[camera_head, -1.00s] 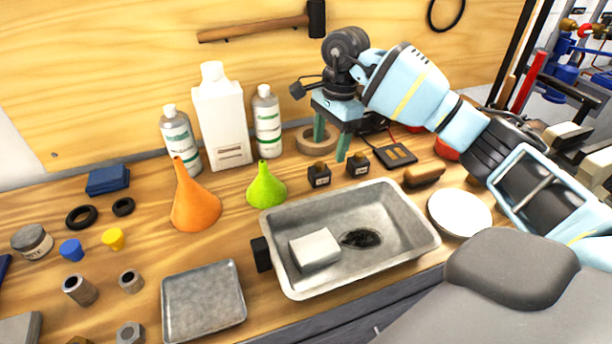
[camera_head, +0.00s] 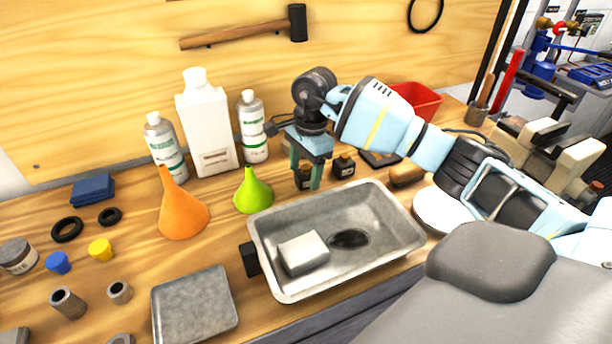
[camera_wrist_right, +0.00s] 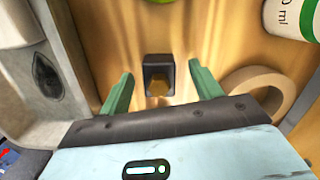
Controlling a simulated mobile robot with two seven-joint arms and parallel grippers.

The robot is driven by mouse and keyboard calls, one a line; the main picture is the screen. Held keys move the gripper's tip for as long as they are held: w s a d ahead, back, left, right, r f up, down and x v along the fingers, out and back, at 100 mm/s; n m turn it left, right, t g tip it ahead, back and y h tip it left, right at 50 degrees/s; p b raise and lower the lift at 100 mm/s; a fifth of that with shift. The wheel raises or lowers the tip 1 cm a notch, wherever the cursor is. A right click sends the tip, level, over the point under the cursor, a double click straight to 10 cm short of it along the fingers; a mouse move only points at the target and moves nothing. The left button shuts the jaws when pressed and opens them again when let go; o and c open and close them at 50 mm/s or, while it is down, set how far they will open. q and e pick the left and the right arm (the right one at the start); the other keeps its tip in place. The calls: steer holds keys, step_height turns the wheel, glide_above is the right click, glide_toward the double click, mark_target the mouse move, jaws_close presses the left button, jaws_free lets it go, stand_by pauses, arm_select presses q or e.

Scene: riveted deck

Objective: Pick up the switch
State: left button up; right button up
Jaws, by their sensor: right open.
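A small black box with an amber top, which looks like the switch (camera_head: 305,181), stands on the wooden bench behind the steel basin. In the right wrist view the switch (camera_wrist_right: 158,76) lies between the fingertips, with a gap on each side. A second similar black box (camera_head: 344,166) stands just to its right in the head view. My right gripper (camera_head: 305,176) is open and empty, its green fingers pointing down at the switch and partly covering it. My right gripper also shows in its wrist view (camera_wrist_right: 160,76). My left gripper is out of view.
The steel basin (camera_head: 385,245) with a pale block lies in front. A green funnel (camera_head: 253,192) stands left, bottles (camera_head: 253,130) behind. A tape roll (camera_wrist_right: 284,88) is close to the right finger. A brown-handled object (camera_head: 405,175) and red bin (camera_head: 418,100) are at right.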

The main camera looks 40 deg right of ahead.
mark_target(305, 167)
steer(key=shift+f, duration=0.6)
steer(key=c, duration=1.2)
step_height(305, 167, up, 10)
steer(key=shift+r, duration=0.1)
